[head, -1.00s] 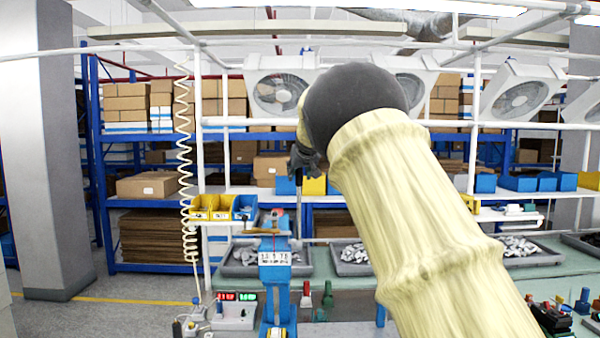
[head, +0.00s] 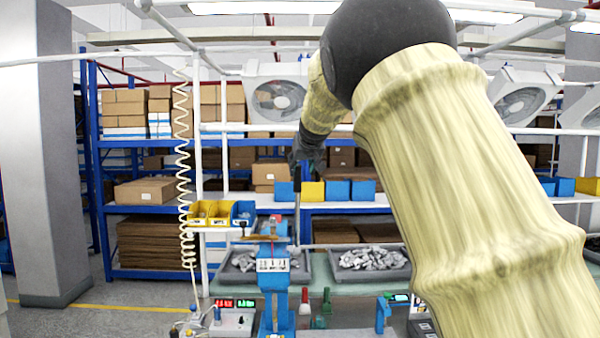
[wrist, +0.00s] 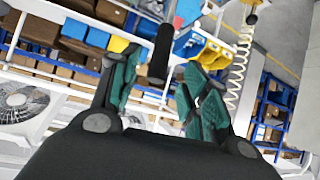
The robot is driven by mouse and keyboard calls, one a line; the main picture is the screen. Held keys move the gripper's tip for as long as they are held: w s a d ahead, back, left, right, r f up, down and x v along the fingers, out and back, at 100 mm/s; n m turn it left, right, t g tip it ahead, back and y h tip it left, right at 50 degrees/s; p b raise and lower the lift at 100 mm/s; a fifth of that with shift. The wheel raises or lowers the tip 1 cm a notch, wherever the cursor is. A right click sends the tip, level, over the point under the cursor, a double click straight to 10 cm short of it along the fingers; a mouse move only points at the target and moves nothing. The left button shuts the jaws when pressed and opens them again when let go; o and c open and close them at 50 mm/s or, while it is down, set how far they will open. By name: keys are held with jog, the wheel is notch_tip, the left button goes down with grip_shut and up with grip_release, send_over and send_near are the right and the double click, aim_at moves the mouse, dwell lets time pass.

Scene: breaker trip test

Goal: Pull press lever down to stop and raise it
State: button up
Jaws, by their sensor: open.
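The blue press (head: 273,280) stands on the bench in the lower middle of the head view, with a white label on its front. Its lever (head: 298,205) is a thin rod standing upright on the press's right side. The lever's black handle shows in the wrist view (wrist: 161,52), lying between my fingers or just beyond their tips. My gripper (head: 308,152) is at the top of the lever in the head view and partly hides the handle. In the wrist view my gripper (wrist: 163,85) is open, with green-padded fingers on both sides of the handle.
Grey trays of metal parts (head: 372,262) lie behind the press. A control box with red and green displays (head: 232,318) sits left of it. Yellow and blue bins (head: 222,213) stand behind. A coiled white hose (head: 182,170) hangs at left. My arm covers the right side.

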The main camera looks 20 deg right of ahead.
jog(key=v, duration=0.3)
jog(key=shift+s, duration=0.1)
dwell(0.4)
